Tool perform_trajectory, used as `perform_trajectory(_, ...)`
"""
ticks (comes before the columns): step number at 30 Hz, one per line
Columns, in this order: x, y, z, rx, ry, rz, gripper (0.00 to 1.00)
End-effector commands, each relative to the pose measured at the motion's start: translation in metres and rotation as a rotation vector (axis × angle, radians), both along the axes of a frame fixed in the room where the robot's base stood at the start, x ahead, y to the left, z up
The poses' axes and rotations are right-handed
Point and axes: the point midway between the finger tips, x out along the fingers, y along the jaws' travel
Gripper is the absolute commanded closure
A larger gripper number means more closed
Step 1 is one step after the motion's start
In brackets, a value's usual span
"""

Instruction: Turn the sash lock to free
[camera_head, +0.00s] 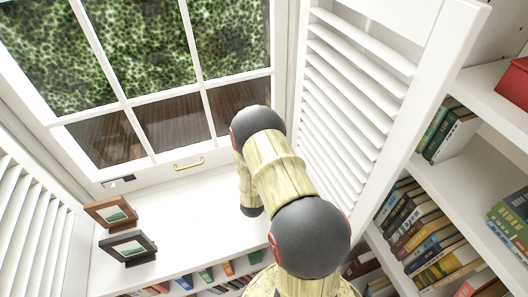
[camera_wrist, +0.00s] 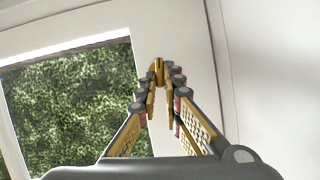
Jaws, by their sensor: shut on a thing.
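My gripper (camera_wrist: 161,88) shows in the wrist view with its yellow-and-black fingers closed together at the tips. Between the tips is a small brass piece (camera_wrist: 158,67), which looks like the sash lock's lever. It stands in front of the white window frame (camera_wrist: 185,50), beside the glass with green foliage behind. The lock's body and the lever's angle cannot be made out, as the fingers cover them. In the head view the white window sash (camera_head: 140,164) is visible; my arm reaches toward it and my gripper is not visible there.
A brass pull handle (camera_head: 188,164) and a small dark fitting (camera_head: 119,181) sit on the sash's bottom rail. Two picture frames (camera_head: 128,247) stand on the white sill. A louvred shutter (camera_head: 350,95) and bookshelves (camera_head: 480,170) flank my arm on the right.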

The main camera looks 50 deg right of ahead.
Motion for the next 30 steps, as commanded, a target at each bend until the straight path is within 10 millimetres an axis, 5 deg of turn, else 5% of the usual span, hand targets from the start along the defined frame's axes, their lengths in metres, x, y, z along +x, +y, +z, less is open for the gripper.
perform_trajectory(26,-0.0005,-0.0035,0.001,-0.142,0.07,-0.009,1.0)
perform_trajectory(27,-0.0005,-0.0035,0.0011,-0.142,0.07,-0.009,0.91)
perform_trajectory(30,-0.0003,-0.0029,0.0007,-0.141,0.071,-0.008,0.86)
